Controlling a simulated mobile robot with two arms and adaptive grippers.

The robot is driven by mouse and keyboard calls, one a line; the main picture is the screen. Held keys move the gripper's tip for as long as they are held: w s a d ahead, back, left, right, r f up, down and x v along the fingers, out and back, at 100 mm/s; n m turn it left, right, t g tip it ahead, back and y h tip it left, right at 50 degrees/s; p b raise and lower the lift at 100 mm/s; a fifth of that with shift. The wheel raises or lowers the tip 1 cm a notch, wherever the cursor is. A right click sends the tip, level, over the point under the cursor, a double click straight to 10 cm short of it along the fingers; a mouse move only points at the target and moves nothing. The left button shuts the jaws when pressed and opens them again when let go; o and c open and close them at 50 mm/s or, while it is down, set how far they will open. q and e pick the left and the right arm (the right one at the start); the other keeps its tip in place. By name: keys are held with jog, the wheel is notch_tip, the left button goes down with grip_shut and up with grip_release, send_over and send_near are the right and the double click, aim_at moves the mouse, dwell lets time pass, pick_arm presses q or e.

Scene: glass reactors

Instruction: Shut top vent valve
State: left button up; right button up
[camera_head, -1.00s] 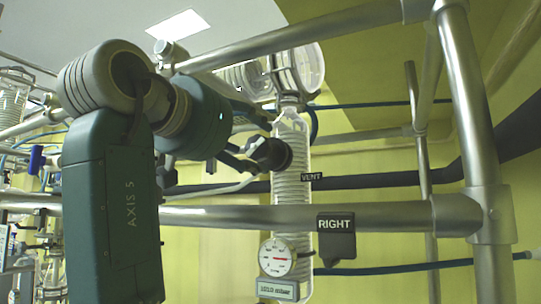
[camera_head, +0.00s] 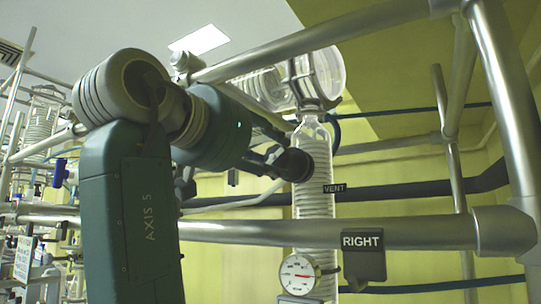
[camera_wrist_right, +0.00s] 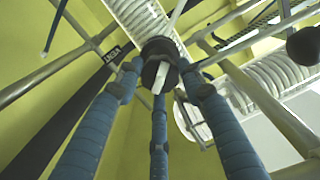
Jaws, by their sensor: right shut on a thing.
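The vent valve's dark round knob (camera_head: 296,165) is in front of the ribbed glass column (camera_head: 312,205), just above and left of the black VENT label (camera_head: 334,188). My right gripper (camera_head: 278,161) reaches it from the left and is shut on it. In the right wrist view, the three blue fingers of my right gripper (camera_wrist_right: 160,82) close around the dark knob (camera_wrist_right: 160,48), and a pale bar shows between them. How far the valve is turned cannot be told. My left gripper is not in view.
A metal rail (camera_head: 400,233) with a RIGHT sign (camera_head: 363,246) crosses below the valve, and another rail (camera_head: 320,38) runs above it. A dial gauge (camera_head: 299,273) is at the column's lower part. A thick upright post (camera_head: 508,110) stands at right.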

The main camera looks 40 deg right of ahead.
jog(key=shift+r+m, duration=0.1)
jog(key=shift+m, duration=0.3)
jog(key=m, duration=0.2)
jog(key=shift+m, duration=2)
jog(key=shift+r, duration=0.1)
jog(key=o, duration=1.1)
jog(key=shift+o, duration=0.3)
jog(key=shift+w+d+f, duration=0.15)
jog(key=shift+d+f, duration=0.05)
jog(key=shift+d, duration=0.15)
jog(key=shift+a, duration=0.2)
